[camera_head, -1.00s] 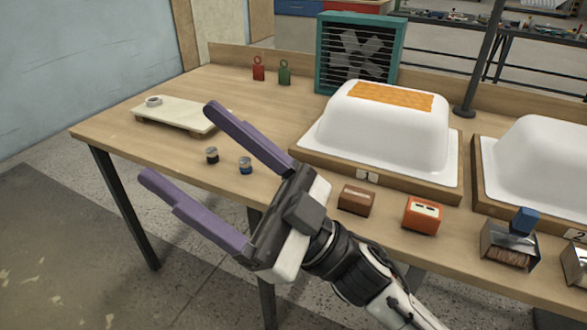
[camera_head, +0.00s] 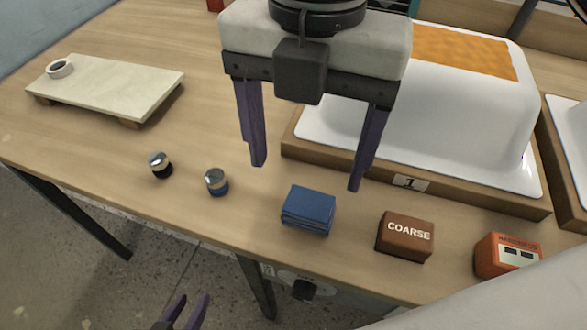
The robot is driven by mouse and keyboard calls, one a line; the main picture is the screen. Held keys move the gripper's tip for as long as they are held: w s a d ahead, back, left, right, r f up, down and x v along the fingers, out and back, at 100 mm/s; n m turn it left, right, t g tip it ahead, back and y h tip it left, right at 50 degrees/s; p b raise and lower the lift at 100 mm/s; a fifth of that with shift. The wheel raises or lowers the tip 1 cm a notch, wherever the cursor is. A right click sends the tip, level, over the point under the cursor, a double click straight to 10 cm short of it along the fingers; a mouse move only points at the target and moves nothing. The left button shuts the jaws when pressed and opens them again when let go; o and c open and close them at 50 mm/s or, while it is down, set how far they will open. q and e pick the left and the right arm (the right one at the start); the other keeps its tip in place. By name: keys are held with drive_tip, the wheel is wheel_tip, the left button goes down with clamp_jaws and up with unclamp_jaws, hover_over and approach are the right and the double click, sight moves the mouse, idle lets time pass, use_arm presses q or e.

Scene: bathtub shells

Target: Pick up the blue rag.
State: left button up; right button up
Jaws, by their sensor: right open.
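The blue rag (camera_head: 308,211) lies folded on the table near its front edge, fully visible in the head view. My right gripper (camera_head: 307,175) hangs over the table with its purple fingers pointing down, wide apart and empty. Its fingertips appear just above the rag in the picture and do not touch it; their exact height is hard to tell. My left gripper (camera_head: 189,312) shows only its purple fingertips at the bottom edge, low in front of the table. They are apart with nothing visible between them.
Right of the rag are a brown COARSE block (camera_head: 405,236) and an orange hardness device (camera_head: 508,256). Two small jars, black (camera_head: 160,165) and blue (camera_head: 216,182), stand left. A white tub shell (camera_head: 450,120) on a wooden base is behind. A pale board (camera_head: 110,88) lies far left.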

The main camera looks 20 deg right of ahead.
sight(310, 203)
drive_tip(key=shift+w+d+f, duration=0.15)
drive_tip(key=shift+w+d, duration=0.1)
drive_tip(key=shift+w, duration=0.05)
drive_tip(key=f, duration=0.6)
drive_tip(key=f+b, duration=0.1)
drive_tip(key=f, duration=0.2)
drive_tip(key=shift+s+d+f, duration=0.15)
drive_tip(key=shift+s+f, duration=0.2)
drive_tip(key=shift+s, duration=0.05)
drive_tip(key=c, duration=1.1)
wheel_tip(310, 203, up, 10)
drive_tip(key=shift+r+p, duration=0.1)
drive_tip(key=shift+p, duration=0.5)
drive_tip(key=o, duration=0.4)
drive_tip(key=c, duration=0.3)
